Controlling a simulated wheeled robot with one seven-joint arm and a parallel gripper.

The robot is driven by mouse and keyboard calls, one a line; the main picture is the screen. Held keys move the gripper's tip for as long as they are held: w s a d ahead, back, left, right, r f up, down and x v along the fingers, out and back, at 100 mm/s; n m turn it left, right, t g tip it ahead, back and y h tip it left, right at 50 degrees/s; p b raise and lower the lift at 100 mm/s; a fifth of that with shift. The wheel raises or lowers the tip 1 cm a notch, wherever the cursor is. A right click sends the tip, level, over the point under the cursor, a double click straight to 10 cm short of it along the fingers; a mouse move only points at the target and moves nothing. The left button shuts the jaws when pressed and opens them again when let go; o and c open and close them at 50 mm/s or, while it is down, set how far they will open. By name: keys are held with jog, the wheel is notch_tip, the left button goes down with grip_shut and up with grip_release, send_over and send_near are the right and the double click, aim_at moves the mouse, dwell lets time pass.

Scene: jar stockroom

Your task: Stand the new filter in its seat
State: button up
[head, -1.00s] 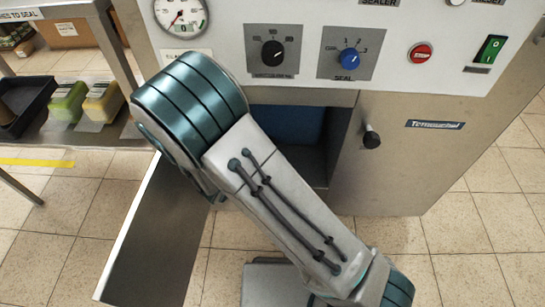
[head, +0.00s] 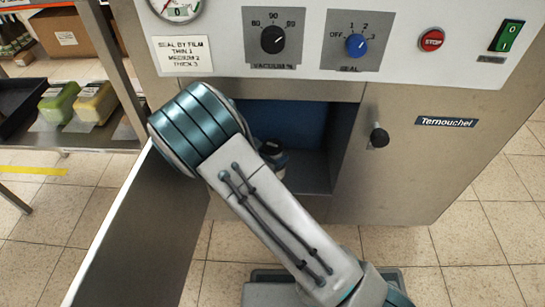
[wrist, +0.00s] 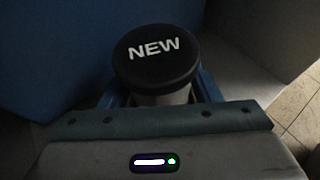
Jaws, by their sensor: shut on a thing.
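The new filter shows in the wrist view as a round black cap (wrist: 157,55) marked NEW on a pale body. My gripper (wrist: 160,93) is shut on that body, with a blue finger on each side below the cap. A blue block (head: 290,125) fills the back of the compartment and also shows at the left of the wrist view (wrist: 50,45). I cannot make out the filter's seat in either view.
An open steel door (head: 135,240) hangs left of the compartment. A shelf with packs (head: 95,102) stands at the left. The tiled floor at right is clear.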

jog(key=shift+f, duration=0.1)
jog(key=o, duration=1.1)
jog(key=shift+p+v, duration=1.8)
jog(key=shift+v, duration=2.05)
